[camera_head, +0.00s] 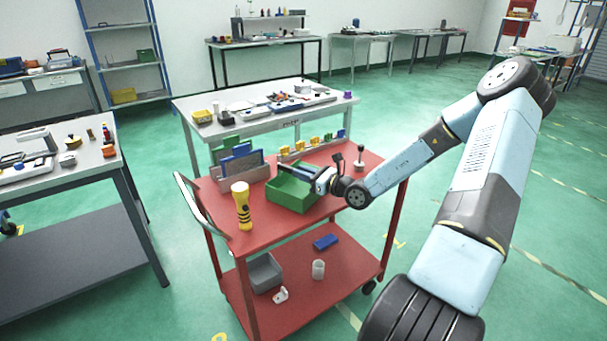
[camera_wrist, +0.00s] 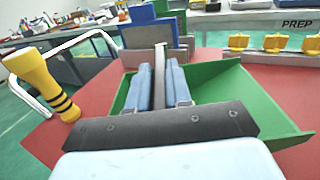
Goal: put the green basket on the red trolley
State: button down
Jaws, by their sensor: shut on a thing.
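The green basket (camera_head: 286,197) is over the top shelf of the red trolley (camera_head: 262,228), near its middle, and looks level. I cannot tell for certain whether its base touches the shelf. My gripper (camera_head: 318,182) reaches in from the right and is shut on the basket. In the wrist view, its two blue fingers (camera_wrist: 162,84) close on a thin grey strip above the basket, which looks like its handle. The basket's green walls (camera_wrist: 250,95) show on both sides of the fingers. The gripper body hides the near part of the basket.
On the trolley top, a yellow torch (camera_head: 242,206) stands left of the basket. A rack with blue and green plates (camera_head: 238,164) is behind it, with yellow pieces (camera_head: 299,145) in a row further right. A joystick-like item (camera_head: 360,156) stands at the back right.

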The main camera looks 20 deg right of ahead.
jog(key=shift+f, duration=0.1)
jog(key=c, duration=1.1)
grip_release()
jog(key=shift+o, duration=0.2)
